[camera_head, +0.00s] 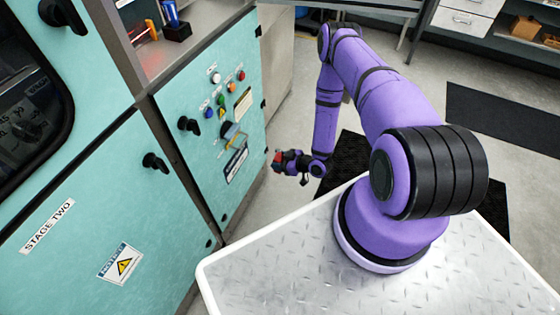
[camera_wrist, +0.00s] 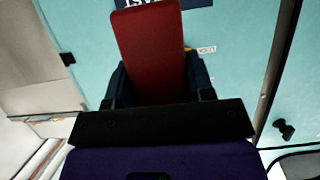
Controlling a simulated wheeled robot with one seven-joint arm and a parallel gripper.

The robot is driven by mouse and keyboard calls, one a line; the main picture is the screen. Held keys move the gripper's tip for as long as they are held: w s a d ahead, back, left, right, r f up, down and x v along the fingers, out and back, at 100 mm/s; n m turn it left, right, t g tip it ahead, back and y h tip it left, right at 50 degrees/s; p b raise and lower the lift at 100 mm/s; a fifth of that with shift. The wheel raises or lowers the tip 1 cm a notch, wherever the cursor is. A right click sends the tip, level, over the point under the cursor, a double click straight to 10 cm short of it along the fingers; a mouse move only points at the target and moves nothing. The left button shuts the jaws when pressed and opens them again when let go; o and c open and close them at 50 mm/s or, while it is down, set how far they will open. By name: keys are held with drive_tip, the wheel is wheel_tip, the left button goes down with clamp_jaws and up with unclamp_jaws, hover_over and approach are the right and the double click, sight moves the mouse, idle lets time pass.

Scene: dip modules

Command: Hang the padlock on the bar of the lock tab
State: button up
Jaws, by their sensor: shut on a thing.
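The red padlock (camera_wrist: 150,45) fills the upper middle of the wrist view. My gripper (camera_wrist: 158,80) is shut on it, with a dark finger on each side. In the head view the padlock (camera_head: 277,156) is a small red block at the tip of my gripper (camera_head: 284,160), in front of the teal panel. Its shackle cannot be made out. A yellowish piece (camera_head: 237,141), possibly the lock tab, is on the panel beneath a dark switch, up and left of my gripper. Its bar is too small to tell. The padlock appears apart from it.
The teal panel (camera_head: 195,150) carries coloured buttons (camera_head: 221,101), a black knob (camera_head: 189,125) and a dark label (camera_head: 236,162) close to my gripper. A left cabinet door has another black handle (camera_head: 155,162). Open floor (camera_head: 283,205) lies below the gripper.

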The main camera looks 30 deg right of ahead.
drive_tip(key=w+a+f, duration=0.1)
drive_tip(key=w+a, duration=0.8)
drive_tip(key=w, duration=0.3)
drive_tip(key=shift+w+f, duration=0.15)
drive_tip(key=shift+w, duration=0.15)
idle(1.2)
drive_tip(key=o, duration=1)
drive_tip(key=shift+o, duration=0.2)
drive_tip(key=v, duration=1)
drive_tip(key=shift+s+d, duration=0.15)
drive_tip(key=shift+s, duration=0.1)
